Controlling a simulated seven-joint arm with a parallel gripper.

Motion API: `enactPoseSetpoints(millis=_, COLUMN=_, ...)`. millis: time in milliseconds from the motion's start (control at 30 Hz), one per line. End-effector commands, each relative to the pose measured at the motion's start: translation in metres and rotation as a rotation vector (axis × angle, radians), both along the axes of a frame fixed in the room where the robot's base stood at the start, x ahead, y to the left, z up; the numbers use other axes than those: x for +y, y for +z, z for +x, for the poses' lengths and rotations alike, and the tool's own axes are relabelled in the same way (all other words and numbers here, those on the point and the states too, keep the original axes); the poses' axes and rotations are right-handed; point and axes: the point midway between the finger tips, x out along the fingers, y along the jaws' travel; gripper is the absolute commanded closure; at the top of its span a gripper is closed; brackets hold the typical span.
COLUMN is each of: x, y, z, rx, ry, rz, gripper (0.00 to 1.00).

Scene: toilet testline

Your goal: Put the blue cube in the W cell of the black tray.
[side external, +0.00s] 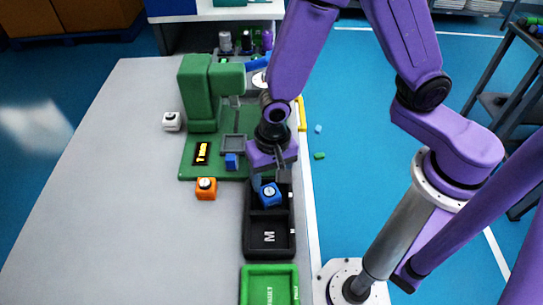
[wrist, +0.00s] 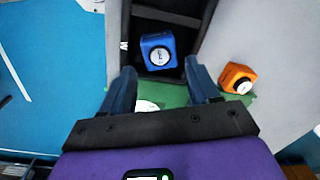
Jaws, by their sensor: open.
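The blue cube (side external: 270,194) with a round white face mark sits in the far cell of the black tray (side external: 270,252), near the divider and turned slightly. The near cell is empty and bears a white letter that looks like M or an upside-down W. The far cell's letter is not visible. In the wrist view the blue cube (wrist: 157,51) lies inside the tray walls, just ahead of my gripper (wrist: 160,78). My gripper is open, its fingers apart, with nothing held. In the side view my gripper (side external: 271,180) is over the far cell, close to the cube.
An orange cube (side external: 206,188) and a white cube (side external: 171,121) stand on the grey table left of the tray. A green fixture (side external: 197,95) stands behind, with a small blue block (side external: 232,161) on its base. A green tray (side external: 269,270) is in front. The table's left side is clear.

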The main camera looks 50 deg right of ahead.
Motion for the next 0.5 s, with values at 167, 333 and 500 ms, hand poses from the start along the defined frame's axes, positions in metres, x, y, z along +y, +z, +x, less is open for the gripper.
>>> enactPoseSetpoints(millis=167, x=0.0, y=0.028, z=0.0, rx=-0.002, ry=-0.001, rz=0.005, gripper=0.39)
enactPoseSetpoints(millis=333, x=-0.001, y=0.048, z=-0.001, rx=0.0, ry=0.0, rz=0.002, gripper=0.39)
enactPoseSetpoints(millis=500, x=-0.002, y=0.06, z=-0.001, rx=0.001, ry=0.0, rz=0.001, gripper=0.39)
